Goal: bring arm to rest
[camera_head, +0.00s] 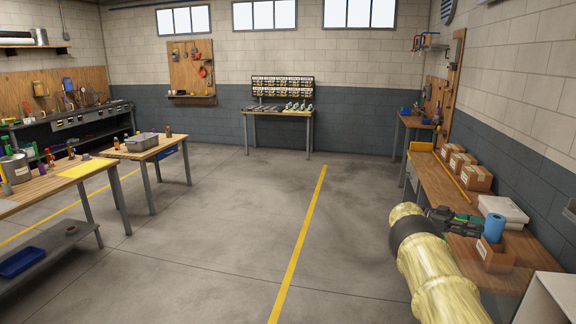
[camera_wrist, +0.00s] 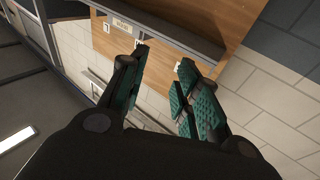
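My arm, yellow with a black joint, extends from the bottom right of the head view. My gripper (camera_head: 462,221) shows beyond it as a dark shape with green pads, over the right-hand workbench (camera_head: 436,182). The wrist view shows its two green-padded fingers (camera_wrist: 158,85) spread apart with nothing between them. Behind the fingers, the wrist view shows a wooden board (camera_wrist: 228,22) and a block wall, tilted. No spray foam can is clear to me in either view.
Several cardboard boxes (camera_head: 476,178), a white box (camera_head: 503,211) and a blue roll (camera_head: 494,227) stand on the right-hand bench near my gripper. Tables (camera_head: 130,152) stand at the left, and another table (camera_head: 280,114) at the back wall. The middle floor (camera_head: 235,195) is clear.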

